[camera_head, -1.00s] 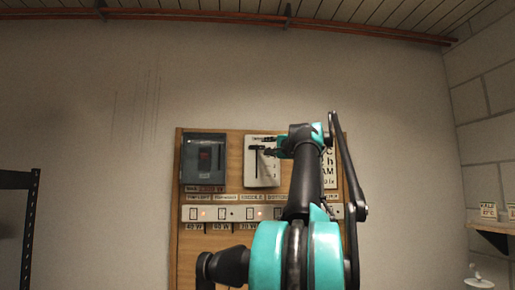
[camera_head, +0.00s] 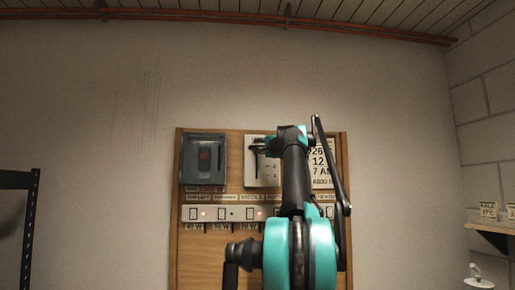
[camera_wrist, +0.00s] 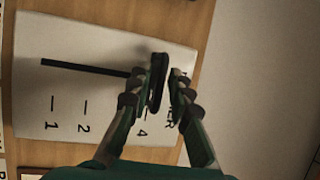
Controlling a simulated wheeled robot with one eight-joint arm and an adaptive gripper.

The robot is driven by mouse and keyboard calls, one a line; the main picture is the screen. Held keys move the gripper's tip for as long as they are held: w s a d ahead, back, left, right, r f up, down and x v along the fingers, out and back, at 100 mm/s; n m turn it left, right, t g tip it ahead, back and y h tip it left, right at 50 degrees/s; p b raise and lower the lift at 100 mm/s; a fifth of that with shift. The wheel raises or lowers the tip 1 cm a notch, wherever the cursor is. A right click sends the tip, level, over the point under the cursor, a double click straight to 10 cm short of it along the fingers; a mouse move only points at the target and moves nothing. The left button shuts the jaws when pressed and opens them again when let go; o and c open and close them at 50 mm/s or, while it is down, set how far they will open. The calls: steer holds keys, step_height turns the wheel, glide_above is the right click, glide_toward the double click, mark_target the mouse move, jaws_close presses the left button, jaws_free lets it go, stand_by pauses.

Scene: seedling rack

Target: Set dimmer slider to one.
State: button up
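The dimmer is a white panel (camera_head: 262,176) on the wooden board; in the wrist view the panel (camera_wrist: 60,100) lies turned sideways. Its black slot (camera_wrist: 85,66) runs left to right there, beside marks 1, 2 and 4, with 1 towards the left. The black slider knob (camera_wrist: 157,84) is at the slot's right end, near the 4. My gripper (camera_wrist: 160,80) is open, with one finger on each side of the knob. I cannot tell whether either fingertip touches it. In the head view my arm hides part of the panel, and the gripper (camera_head: 264,149) shows only small.
A grey switch box (camera_head: 204,160) is left of the dimmer. A sign with numbers (camera_head: 322,163) is right of it, partly behind my arm. A strip of switches (camera_head: 225,214) runs below. A shelf (camera_head: 492,228) stands far right and a dark rack (camera_head: 30,220) far left.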

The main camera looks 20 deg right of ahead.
jaws_close()
steer(key=shift+f, duration=0.1)
step_height(320, 180, down, 12)
steer(key=shift+f, duration=0.15)
stand_by(0.3)
steer(key=shift+o, duration=1.5)
jaws_free()
steer(key=shift+f, duration=0.1)
steer(key=shift+o, duration=0.2)
